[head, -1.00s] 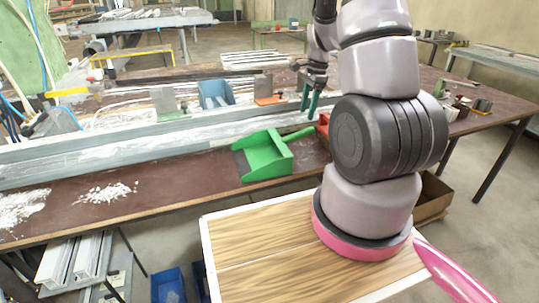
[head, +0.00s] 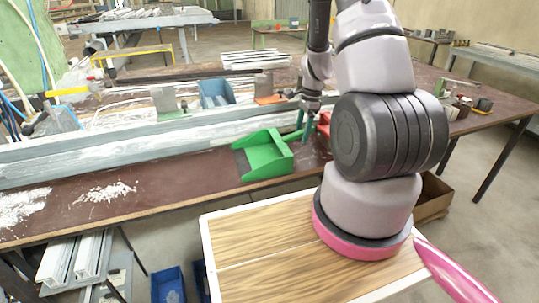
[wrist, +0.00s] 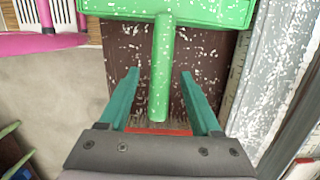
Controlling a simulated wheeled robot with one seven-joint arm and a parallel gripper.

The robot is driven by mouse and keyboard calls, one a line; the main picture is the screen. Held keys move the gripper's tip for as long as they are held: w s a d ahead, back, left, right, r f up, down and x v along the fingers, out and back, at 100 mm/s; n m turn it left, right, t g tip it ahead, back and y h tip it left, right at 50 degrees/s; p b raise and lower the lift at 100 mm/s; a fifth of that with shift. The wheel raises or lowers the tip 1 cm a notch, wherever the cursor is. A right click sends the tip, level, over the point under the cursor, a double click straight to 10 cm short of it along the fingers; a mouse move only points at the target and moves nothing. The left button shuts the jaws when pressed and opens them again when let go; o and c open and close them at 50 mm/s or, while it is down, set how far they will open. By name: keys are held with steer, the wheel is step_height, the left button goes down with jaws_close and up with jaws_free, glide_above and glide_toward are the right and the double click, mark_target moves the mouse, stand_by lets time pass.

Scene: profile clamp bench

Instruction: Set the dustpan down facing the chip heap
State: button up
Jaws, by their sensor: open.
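The green dustpan (head: 265,157) lies on the brown bench, its dark open lip toward the left, the side of the chip heap (head: 105,192). Its handle points right; the handle (wrist: 162,70) shows in the wrist view. My gripper (head: 306,135) is at the handle. In the wrist view my gripper (wrist: 158,88) is open, one teal finger on each side of the handle, with gaps between. The white chip heap lies on the bench to the left, apart from the dustpan. A larger white heap (head: 20,205) lies further left.
A long grey metal profile (head: 130,150) runs along the bench behind the dustpan. A red object (head: 323,122) stands right of the handle. A blue bin (head: 216,93) and clamp blocks (head: 164,99) stand behind the profile. Bare bench (head: 185,178) separates heap and dustpan.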

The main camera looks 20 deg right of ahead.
jaws_close()
steer(key=shift+r, duration=0.15)
stand_by(1.4)
step_height(320, 180, up, 12)
stand_by(0.5)
